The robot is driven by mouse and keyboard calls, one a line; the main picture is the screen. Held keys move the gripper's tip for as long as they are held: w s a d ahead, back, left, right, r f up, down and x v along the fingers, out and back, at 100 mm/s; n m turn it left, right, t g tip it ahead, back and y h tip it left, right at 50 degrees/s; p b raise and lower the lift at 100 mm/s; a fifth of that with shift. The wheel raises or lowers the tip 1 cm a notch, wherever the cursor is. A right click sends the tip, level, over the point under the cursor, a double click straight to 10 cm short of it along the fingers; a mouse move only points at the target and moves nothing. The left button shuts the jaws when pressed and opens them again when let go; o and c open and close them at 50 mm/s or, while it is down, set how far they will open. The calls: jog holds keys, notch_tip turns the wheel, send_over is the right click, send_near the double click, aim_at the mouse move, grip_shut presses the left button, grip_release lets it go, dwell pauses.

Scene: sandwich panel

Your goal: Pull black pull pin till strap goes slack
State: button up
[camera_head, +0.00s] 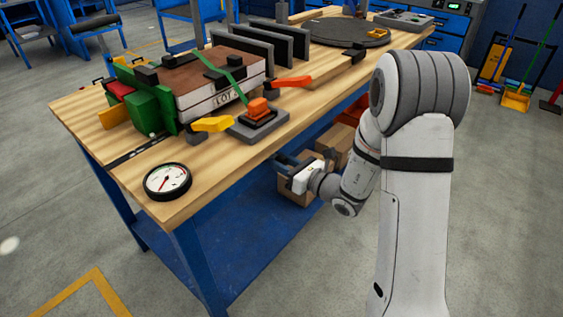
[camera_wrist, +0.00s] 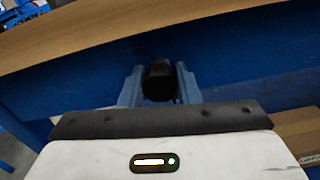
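The sandwich panel (camera_head: 215,84), a brown-topped block with a pale side marked "LOT", lies on the wooden workbench (camera_head: 215,190). A green strap (camera_head: 222,71) runs over its top and down its near side and looks straight. In the wrist view, a short black cylindrical thing, which appears to be the black pull pin (camera_wrist: 159,82), sits between the blue-grey fingers. My gripper (camera_wrist: 159,74) seems closed against both its sides, with little or no gap. In the head view my gripper (camera_head: 283,162) is just below the bench's front edge; the pin does not show clearly there.
A yellow handle (camera_head: 212,124), an orange handle (camera_head: 290,82) and an orange knob (camera_head: 258,107) stand near the front edge. A dial gauge (camera_head: 168,181) lies at the near corner. Cardboard boxes (camera_head: 300,190) stand on the blue lower shelf (camera_head: 225,248).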

grip_shut()
jog(key=shift+d, duration=0.1)
jog(key=shift+s+d+f, duration=0.1)
jog(key=shift+s+d, duration=0.1)
jog(key=shift+d, duration=0.1)
jog(key=shift+v, duration=0.85)
jog(key=shift+o, duration=2.4)
grip_release()
jog(key=shift+a, duration=0.1)
jog(key=v, duration=0.8)
jog(key=shift+p, duration=0.35)
